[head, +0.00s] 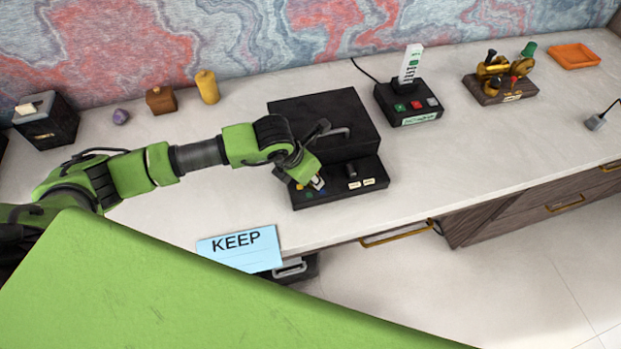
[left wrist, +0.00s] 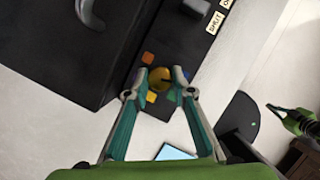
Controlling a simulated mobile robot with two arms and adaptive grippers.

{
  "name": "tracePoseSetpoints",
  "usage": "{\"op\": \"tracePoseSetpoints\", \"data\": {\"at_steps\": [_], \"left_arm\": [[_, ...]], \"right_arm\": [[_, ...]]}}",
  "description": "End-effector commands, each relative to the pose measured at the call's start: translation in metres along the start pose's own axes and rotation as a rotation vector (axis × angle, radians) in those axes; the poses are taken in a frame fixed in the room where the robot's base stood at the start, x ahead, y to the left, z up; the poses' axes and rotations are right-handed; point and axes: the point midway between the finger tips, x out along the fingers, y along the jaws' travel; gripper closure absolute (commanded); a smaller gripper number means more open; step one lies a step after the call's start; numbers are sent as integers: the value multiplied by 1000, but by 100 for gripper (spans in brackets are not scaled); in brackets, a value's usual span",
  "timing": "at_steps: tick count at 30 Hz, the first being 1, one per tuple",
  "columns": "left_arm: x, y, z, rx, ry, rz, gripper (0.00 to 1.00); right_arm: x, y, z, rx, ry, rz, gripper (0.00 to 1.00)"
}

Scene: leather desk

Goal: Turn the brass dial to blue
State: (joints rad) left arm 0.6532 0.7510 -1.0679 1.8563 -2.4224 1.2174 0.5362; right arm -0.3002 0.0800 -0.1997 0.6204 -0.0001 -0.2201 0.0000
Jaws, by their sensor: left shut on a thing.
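The brass dial (left wrist: 160,78) sits on the dark front panel of a black box (head: 322,120). Coloured marks surround it: an orange one (left wrist: 147,58), a yellow-orange one (left wrist: 152,96) and a blue one (left wrist: 187,75). I cannot tell which mark the dial points at. My left gripper (left wrist: 161,74) is shut on the dial, one fingertip on each side. In the head view my left gripper (head: 312,183) is over the left part of the front panel and mostly hides the dial. My right gripper is not in view.
A dark knob (head: 351,170) with two white labels is on the same panel, right of the dial. A button box (head: 408,103) and a brass figure on a wooden base (head: 500,88) stand to the right. A blue KEEP card (head: 240,250) is at the front edge.

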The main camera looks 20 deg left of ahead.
Motion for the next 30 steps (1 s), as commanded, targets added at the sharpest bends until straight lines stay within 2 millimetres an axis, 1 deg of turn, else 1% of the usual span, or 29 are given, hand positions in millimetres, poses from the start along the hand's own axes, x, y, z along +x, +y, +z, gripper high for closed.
{"op": "tracePoseSetpoints", "data": {"at_steps": [1,3,12,18,30], "left_arm": [[2,-1,0,-32,-3,12,99],[2,-1,0,-77,-3,30,99],[1,-1,1,-206,-2,84,99],[0,-1,1,-238,-2,99,99],[-1,-1,1,-245,-2,101,99]], "right_arm": [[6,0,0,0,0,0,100],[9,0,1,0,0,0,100],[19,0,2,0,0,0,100],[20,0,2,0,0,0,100],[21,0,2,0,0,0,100]]}}
